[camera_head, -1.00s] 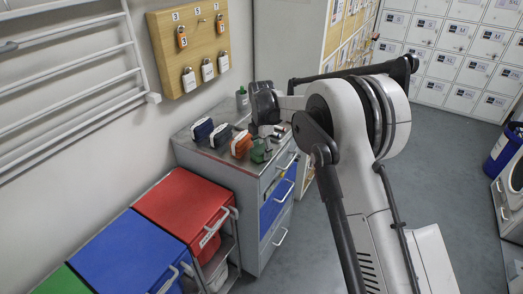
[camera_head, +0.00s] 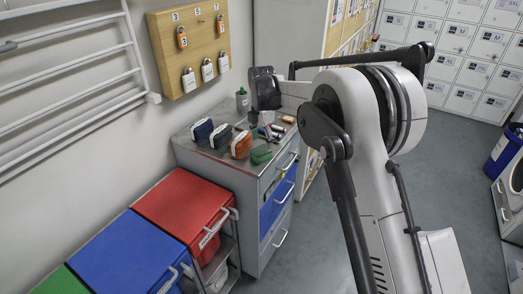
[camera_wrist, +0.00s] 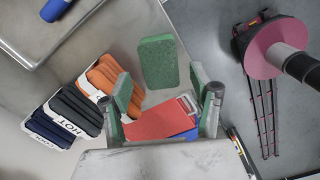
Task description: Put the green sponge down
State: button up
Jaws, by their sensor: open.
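The green sponge (camera_head: 261,156) rests on top of the grey cabinet, near its front edge and just right of the orange item. In the wrist view the sponge (camera_wrist: 158,62) lies beyond my fingertips, with nothing gripping it. My gripper (camera_wrist: 160,86) is open, with its two green-padded fingers spread apart and a gap visible between them. In the head view my wrist is above the back right of the cabinet top; the fingers are hard to make out there.
Orange (camera_head: 241,145), black (camera_head: 221,136) and navy (camera_head: 202,130) items stand in a row left of the sponge. A dark green bottle (camera_head: 242,100) and small tools are behind. Red (camera_head: 183,204) and blue (camera_head: 124,252) bins stand front left. A red flat thing (camera_wrist: 160,121) shows between my fingers.

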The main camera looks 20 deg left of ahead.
aim_at(262, 150)
notch_tip(262, 150, up, 7)
dwell(0.3)
jog(key=shift+r, duration=0.1)
jog(key=s+d+r+m+t, duration=0.1)
jog(key=s+d+r+m, duration=0.35)
jog(key=d, duration=0.45)
jog(key=s+d+r+m+t+y, duration=0.1)
jog(key=s+d+r+m, duration=0.4)
jog(key=d, duration=0.5)
jog(key=s+d+r+m+t, duration=0.1)
jog(key=s+d+r+m, duration=0.2)
jog(key=d+r+m, duration=0.35)
jog(key=s+d+f+m+t, duration=0.1)
jog(key=s+d+f+m, duration=0.1)
jog(key=s+d+m, duration=0.2)
jog(key=s+d+f+m+t, duration=0.1)
jog(key=s+d+f+m, duration=0.2)
jog(key=s+d, duration=0.6)
jog(key=s+d+f+m+t+h, duration=0.1)
jog(key=s+d+f+m+t, duration=0.1)
jog(key=s+d+m, duration=0.4)
jog(key=s+d+f, duration=0.1)
jog(key=s, duration=0.4)
jog(key=shift+s, duration=0.35)
